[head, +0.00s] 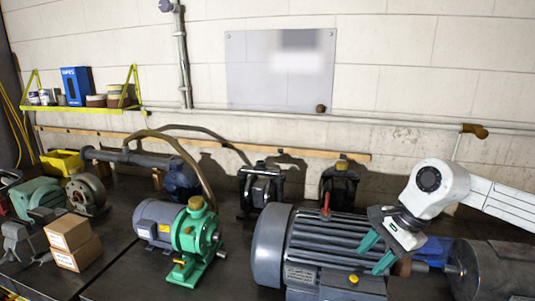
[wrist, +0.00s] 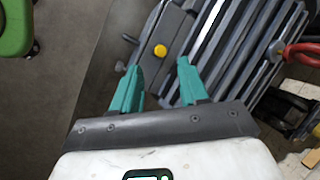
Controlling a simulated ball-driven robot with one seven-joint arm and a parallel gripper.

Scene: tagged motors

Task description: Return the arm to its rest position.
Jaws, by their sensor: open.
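My gripper (head: 376,253) is at the right of the head view, on the end of my white arm. It is over the right part of a large grey ribbed motor (head: 325,245). Its two teal fingers are apart with nothing between them. In the wrist view my gripper (wrist: 157,82) points at the motor (wrist: 235,45), with a yellow cap (wrist: 160,51) just beyond the fingertips. I cannot tell whether the fingers touch the motor.
A green and grey pump (head: 190,235) stands on the dark bench left of the big motor. Two cardboard boxes (head: 74,240) sit at the left. Two dark motors (head: 262,188) stand behind by the wall. A dark cylinder (head: 490,270) is at the right.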

